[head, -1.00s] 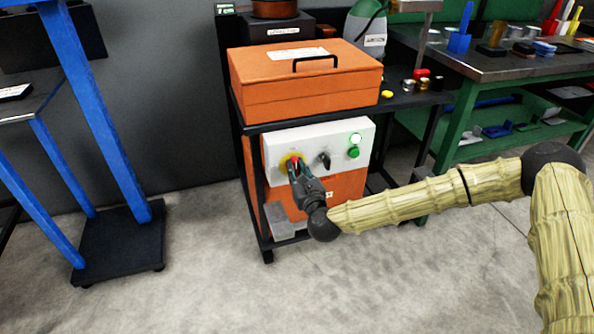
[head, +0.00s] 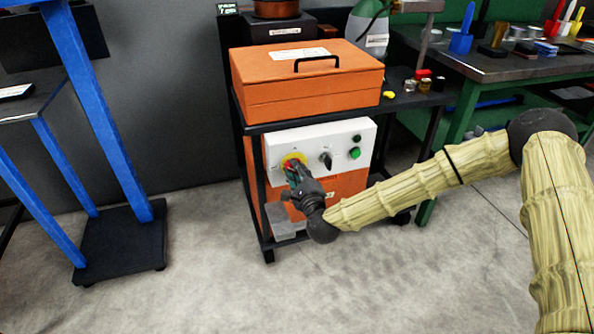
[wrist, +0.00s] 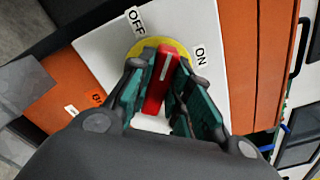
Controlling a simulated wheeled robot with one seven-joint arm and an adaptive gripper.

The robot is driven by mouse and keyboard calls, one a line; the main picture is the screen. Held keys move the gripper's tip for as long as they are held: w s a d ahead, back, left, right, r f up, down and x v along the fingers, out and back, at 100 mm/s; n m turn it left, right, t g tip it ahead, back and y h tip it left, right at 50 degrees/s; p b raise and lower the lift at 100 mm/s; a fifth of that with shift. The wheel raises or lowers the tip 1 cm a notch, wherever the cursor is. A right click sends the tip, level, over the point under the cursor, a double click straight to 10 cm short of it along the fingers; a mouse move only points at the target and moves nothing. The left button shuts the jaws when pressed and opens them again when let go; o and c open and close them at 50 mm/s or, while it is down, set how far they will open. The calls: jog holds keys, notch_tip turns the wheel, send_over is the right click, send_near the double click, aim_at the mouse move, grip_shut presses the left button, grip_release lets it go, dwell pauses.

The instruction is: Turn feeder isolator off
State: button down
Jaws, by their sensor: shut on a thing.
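The feeder isolator is a red handle (wrist: 162,80) on a yellow round plate (head: 293,157), set in the white panel (head: 335,133) under the orange box. In the wrist view, OFF is printed at the plate's upper left and ON at its right. The handle's white line points up, between the two labels. My gripper (wrist: 167,82) has its green-padded fingers on either side of the handle, shut on it. In the head view my gripper (head: 294,174) hides most of the handle.
A black selector knob (head: 326,160), a dark lamp (head: 357,139) and a green button (head: 355,153) sit to the right on the panel. An orange lidded box (head: 305,85) stands above. A blue-legged table (head: 100,115) is at left, with clear floor between.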

jog(key=n, duration=0.4)
jog(key=shift+f+p, duration=0.1)
jog(key=shift+p, duration=0.25)
jog(key=shift+f+n+p, duration=0.15)
jog(key=shift+n+p, duration=0.15)
jog(key=shift+n, duration=1.4)
jog(key=c, duration=1.3)
grip_release()
jog(key=v, duration=1.2)
